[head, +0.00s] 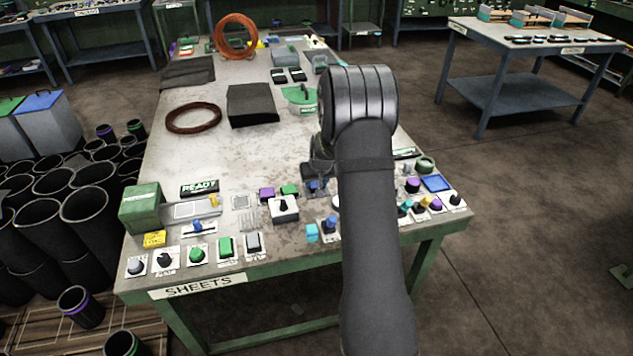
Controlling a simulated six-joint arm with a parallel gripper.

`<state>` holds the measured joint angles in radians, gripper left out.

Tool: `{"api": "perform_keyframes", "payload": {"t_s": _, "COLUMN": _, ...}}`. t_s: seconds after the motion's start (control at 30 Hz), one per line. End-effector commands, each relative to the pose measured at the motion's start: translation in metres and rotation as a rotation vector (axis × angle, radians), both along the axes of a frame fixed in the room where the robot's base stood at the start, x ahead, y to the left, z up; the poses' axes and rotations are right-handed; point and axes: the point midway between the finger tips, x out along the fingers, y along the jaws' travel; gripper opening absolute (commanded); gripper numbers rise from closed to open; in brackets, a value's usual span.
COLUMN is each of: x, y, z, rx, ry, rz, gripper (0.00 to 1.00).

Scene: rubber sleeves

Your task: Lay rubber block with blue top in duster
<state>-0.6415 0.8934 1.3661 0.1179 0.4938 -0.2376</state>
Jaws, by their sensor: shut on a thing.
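My gripper (317,183) is over the front middle of the table, pointing down, with the arm's wrist covering part of it. It is shut on a small dark piece with a blue face (316,187), which looks like the rubber block with blue top. The fingers hide most of this block, and I cannot tell whether it touches the table. A green scoop-like thing (299,95) lies farther back, partly behind my arm. It may be the duster, but its form is too small to be sure.
The table (185,145) holds small coloured blocks and knobs along its front. A green box (141,207) stands front left. A dark block (252,105) and a brown ring (193,118) lie mid-table. Black sleeves (85,208) crowd the floor at left.

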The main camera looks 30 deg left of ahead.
Motion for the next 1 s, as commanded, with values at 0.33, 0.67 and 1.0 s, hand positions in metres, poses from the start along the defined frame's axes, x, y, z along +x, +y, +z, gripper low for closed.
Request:
{"api": "perform_keyframes", "payload": {"t_s": 0.33, "x": 0.0, "y": 0.0, "z": -0.002, "rx": -0.001, "ry": 0.001, "rz": 0.0, "gripper": 0.65}}
{"api": "perform_keyframes", "payload": {"t_s": 0.67, "x": -0.004, "y": -0.004, "z": 0.016, "rx": 0.001, "ry": -0.001, "rz": 0.0, "gripper": 0.65}}
{"api": "perform_keyframes", "payload": {"t_s": 1.0, "x": -0.021, "y": -0.022, "z": 0.077, "rx": 0.001, "ry": -0.002, "rz": 0.0, "gripper": 0.65}}
